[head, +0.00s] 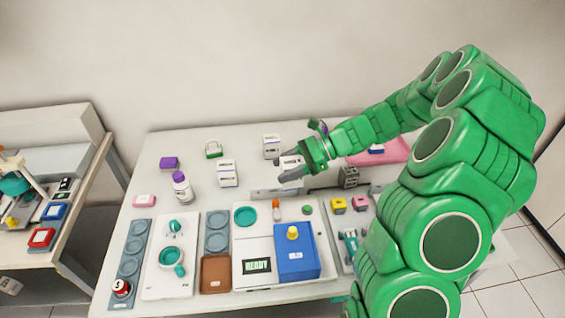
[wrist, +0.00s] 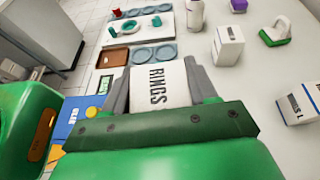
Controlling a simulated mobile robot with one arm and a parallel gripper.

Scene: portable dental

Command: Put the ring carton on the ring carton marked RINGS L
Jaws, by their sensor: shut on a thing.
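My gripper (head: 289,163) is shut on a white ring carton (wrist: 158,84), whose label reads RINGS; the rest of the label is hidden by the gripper. The held carton (head: 291,169) is partly covered by the fingers in the head view. Two similar white cartons stand upright on the table. One stands left of my gripper (head: 228,174) and shows at the upper right of the wrist view (wrist: 228,46). The other stands behind it (head: 271,147) and shows at the wrist view's right edge (wrist: 299,104). Its label seems to end in L, but is small.
A blue box (head: 297,258) and teal dishes (head: 246,217) are in front. A pink tray (head: 392,151) lies behind my arm. Bare table surrounds both standing cartons.

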